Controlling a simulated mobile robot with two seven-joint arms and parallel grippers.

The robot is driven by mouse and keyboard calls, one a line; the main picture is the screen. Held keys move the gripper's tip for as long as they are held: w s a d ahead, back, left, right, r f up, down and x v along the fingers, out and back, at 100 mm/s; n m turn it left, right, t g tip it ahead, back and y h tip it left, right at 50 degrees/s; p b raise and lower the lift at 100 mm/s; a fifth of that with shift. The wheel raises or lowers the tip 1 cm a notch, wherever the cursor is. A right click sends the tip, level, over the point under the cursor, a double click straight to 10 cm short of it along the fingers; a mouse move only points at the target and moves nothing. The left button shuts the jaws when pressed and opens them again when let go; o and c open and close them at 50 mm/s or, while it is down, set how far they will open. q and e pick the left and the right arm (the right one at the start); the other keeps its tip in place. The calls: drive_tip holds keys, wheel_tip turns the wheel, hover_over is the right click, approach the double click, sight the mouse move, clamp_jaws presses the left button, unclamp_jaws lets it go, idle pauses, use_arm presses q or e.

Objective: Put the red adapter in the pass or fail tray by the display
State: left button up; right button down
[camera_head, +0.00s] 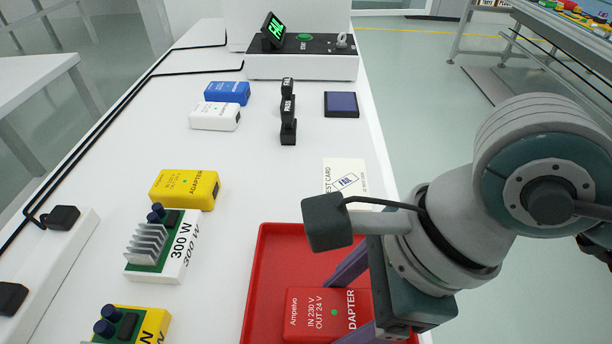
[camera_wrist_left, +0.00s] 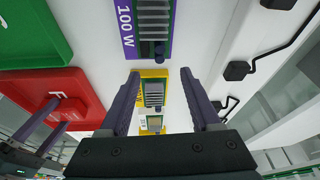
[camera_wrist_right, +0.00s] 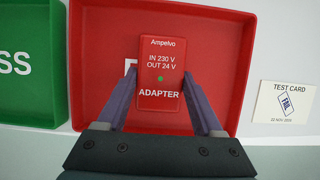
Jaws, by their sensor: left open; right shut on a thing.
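The red adapter (camera_head: 315,316) lies face up within the red tray (camera_head: 268,262); in the right wrist view the adapter (camera_wrist_right: 160,62) covers part of the tray's white lettering, of which an F shows. My right gripper (camera_wrist_right: 160,88) is shut on the adapter's sides near its lower end. I cannot tell whether the adapter touches the tray floor. The green tray (camera_wrist_right: 32,105), marked with letters ending in SS, is left of the red one. The display (camera_head: 273,31) shows green letters, hard to read. My left gripper (camera_wrist_left: 165,95) is open and empty, above the table.
Yellow (camera_head: 184,189), white (camera_head: 215,116) and blue (camera_head: 228,92) adapters stand on the table. Load boards, one marked 300 W (camera_head: 165,250), stand at the left. A test card (camera_head: 345,178) stamped FAIL lies beyond the red tray. Black PASS and FAIL stamps (camera_head: 288,115) stand farther back.

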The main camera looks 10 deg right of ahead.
drive_tip(key=shift+c, duration=0.2)
unclamp_jaws()
